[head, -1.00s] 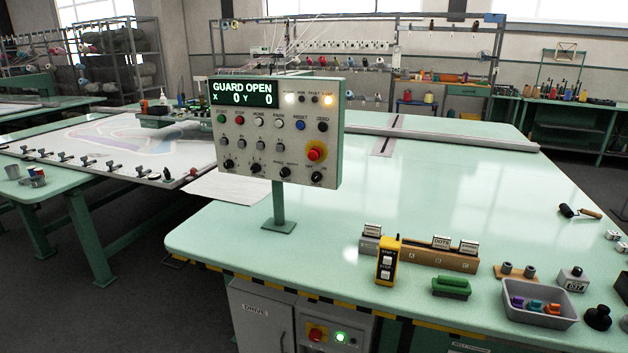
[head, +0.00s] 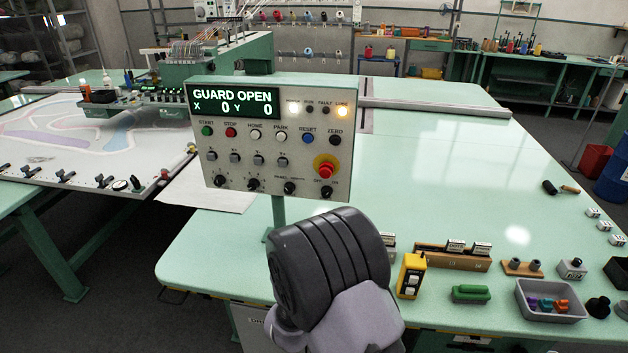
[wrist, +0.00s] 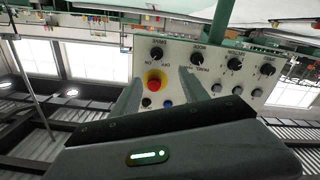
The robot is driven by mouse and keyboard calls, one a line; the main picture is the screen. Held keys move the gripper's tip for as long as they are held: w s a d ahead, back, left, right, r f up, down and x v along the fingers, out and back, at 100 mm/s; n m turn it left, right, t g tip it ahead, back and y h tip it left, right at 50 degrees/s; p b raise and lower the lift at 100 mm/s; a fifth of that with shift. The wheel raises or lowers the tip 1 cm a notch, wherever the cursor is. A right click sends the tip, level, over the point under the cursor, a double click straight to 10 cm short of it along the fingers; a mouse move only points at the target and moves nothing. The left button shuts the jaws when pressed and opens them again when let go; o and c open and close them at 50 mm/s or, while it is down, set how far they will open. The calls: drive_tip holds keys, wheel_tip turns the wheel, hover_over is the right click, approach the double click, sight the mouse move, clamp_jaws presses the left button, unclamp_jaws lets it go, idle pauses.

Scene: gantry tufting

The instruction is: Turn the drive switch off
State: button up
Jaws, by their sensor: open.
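The control panel (head: 270,140) stands on a post at the table's near edge, its display reading GUARD OPEN. The drive switch (head: 327,192) is the black knob at the panel's lower right, below the red stop button (head: 326,169). In the upside-down wrist view, the drive switch (wrist: 157,53) shows with OFF and ON marks; its pointer direction is too small to tell. My gripper (wrist: 160,78) is open and empty, its fingers pointing at the panel on either side of the red button (wrist: 154,84). In the head view, my arm hides the jaws.
The yellow pendant (head: 411,275), green brush (head: 470,293) and grey tray (head: 550,302) sit on the table, right of my arm. Other knobs and buttons crowd the panel beside the switch. The middle of the green table (head: 440,175) is clear.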

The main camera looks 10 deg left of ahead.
sight(326, 194)
drive_tip(key=w, duration=0.5)
drive_tip(key=w+d+b, duration=0.1)
drive_tip(key=w, duration=1)
drive_tip(key=shift+w+d, duration=0.2)
drive_tip(key=shift+w, duration=0.1)
clamp_jaws()
